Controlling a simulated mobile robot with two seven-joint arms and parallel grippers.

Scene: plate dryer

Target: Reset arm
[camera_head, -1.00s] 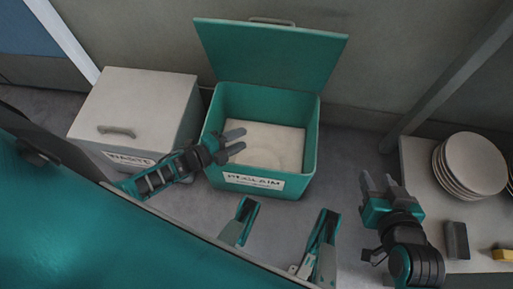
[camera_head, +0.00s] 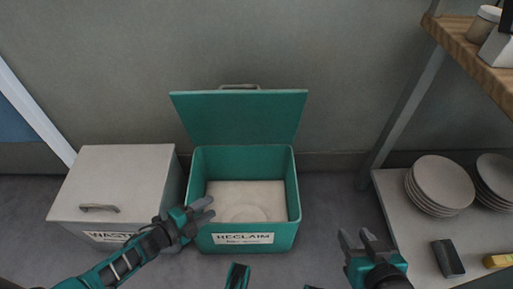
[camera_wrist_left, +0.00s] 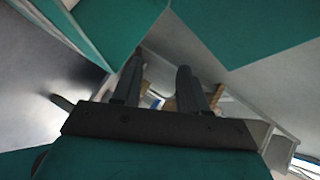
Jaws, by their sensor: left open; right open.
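My left gripper (camera_head: 204,214) is open and empty, at the front left corner of the green RECLAIM bin in the head view. Its two dark fingers (camera_wrist_left: 158,92) stand apart in the left wrist view with nothing between them. My right gripper (camera_head: 366,238) is open and empty, right of the bin and left of the counter. The green RECLAIM bin (camera_head: 292,190) has its lid (camera_head: 240,116) raised. A pale plate (camera_head: 243,213) seems to lie on the light bottom inside it.
A closed grey WASTE bin (camera_head: 120,180) stands left of the green one. The counter (camera_head: 412,235) at right holds two plate stacks (camera_head: 440,182) (camera_head: 496,178), a dark block (camera_head: 447,258) and a yellow piece (camera_head: 498,261). A wooden shelf (camera_head: 470,48) overhangs the upper right.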

